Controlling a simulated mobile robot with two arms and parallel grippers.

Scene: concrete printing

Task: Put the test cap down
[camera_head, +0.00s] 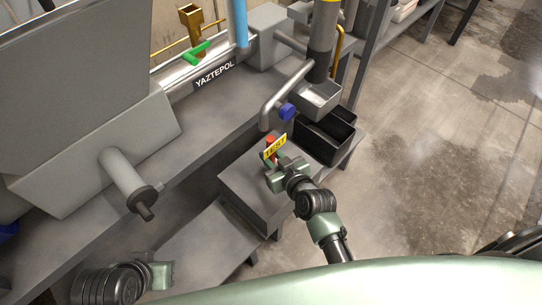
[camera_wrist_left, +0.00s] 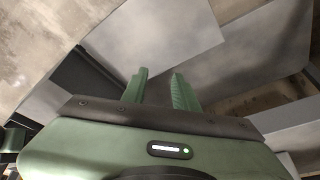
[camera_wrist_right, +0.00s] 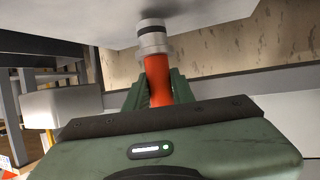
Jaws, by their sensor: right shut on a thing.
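The test cap shows in the head view as a red piece with a yellow "TEST" tag (camera_head: 275,147), above the grey stand (camera_head: 240,190). In the right wrist view it has a red body (camera_wrist_right: 158,78) with a silver and black collar (camera_wrist_right: 152,37) at its far end. My right gripper (camera_head: 272,165) is shut on the red body, its green fingers on both sides. Whether the collar touches the grey surface behind it in the right wrist view I cannot tell. My left gripper (camera_wrist_left: 157,88) is empty, its two fingers apart; the left arm is low at the left in the head view.
A bent grey pipe (camera_head: 285,90) and a blue knob (camera_head: 287,112) are close above the cap. The machine labelled "YAZTEPOL" (camera_head: 214,75) is at the back. Bare stand top lies left of the gripper.

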